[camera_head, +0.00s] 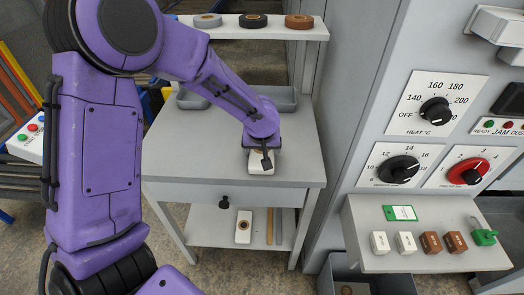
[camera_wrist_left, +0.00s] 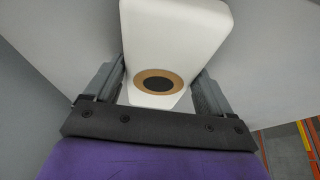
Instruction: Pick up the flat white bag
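The flat white bag (camera_head: 261,168) lies on the grey table top near its front edge, partly hidden by my left gripper. In the left wrist view the white bag (camera_wrist_left: 178,35) has a tan ring with a dark centre. My left gripper (camera_head: 262,158) points down over the bag. In the left wrist view its two fingers (camera_wrist_left: 160,85) stand wide apart, one on each side of the bag's near end. Any contact between the fingers and the bag is too unclear to tell. My right gripper is in neither view.
Grey trays (camera_head: 282,99) stand behind on the table (camera_head: 180,150), below a shelf with several round coils (camera_head: 254,20). A similar white item (camera_head: 243,227) lies on the lower shelf. A control panel (camera_head: 436,110) and a ledge with small blocks (camera_head: 405,242) stand at right.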

